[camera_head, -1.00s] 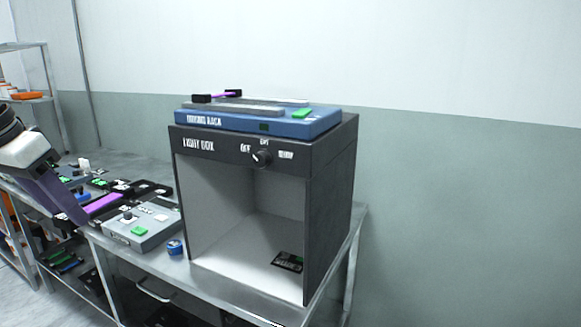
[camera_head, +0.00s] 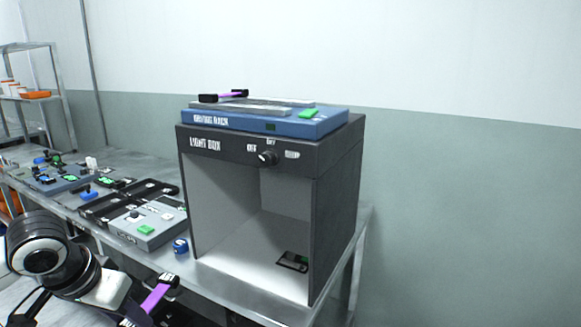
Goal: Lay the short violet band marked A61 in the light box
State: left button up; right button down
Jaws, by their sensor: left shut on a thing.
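My left gripper (camera_head: 136,314) is at the lower left, in front of the bench edge and at the bottom of the picture. It is shut on a short violet band (camera_head: 155,298) with a black end piece that has small white marking, too small to read surely. The band is tilted, its black end up and to the right. The light box (camera_head: 335,200) stands open-fronted on the bench, right of the gripper and apart from it. My right gripper is not in view.
A blue rack (camera_head: 330,124) sits on top of the light box, with another violet band (camera_head: 232,94) on it. A grey device (camera_head: 150,226), a small blue object (camera_head: 180,246) and black trays (camera_head: 150,188) stand left of the box. Most of the box floor is clear.

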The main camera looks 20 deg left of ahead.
pick_arm(q)
jog(key=w+d+r+m+h, duration=0.1)
jog(key=w+d+r+m, duration=0.15)
jog(key=d, duration=1.45)
jog(key=w+d+r+m+h, duration=0.1)
jog(key=w+d+m, duration=0.15)
jog(key=d, duration=1.45)
jog(key=w+a+f+n+y, duration=0.1)
jog(key=w+a+n, duration=0.1)
jog(key=a, duration=0.8)
jog(key=shift+w+a+f+n, duration=0.15)
jog(key=shift+a+f+n, duration=0.15)
jog(key=shift+a, duration=0.05)
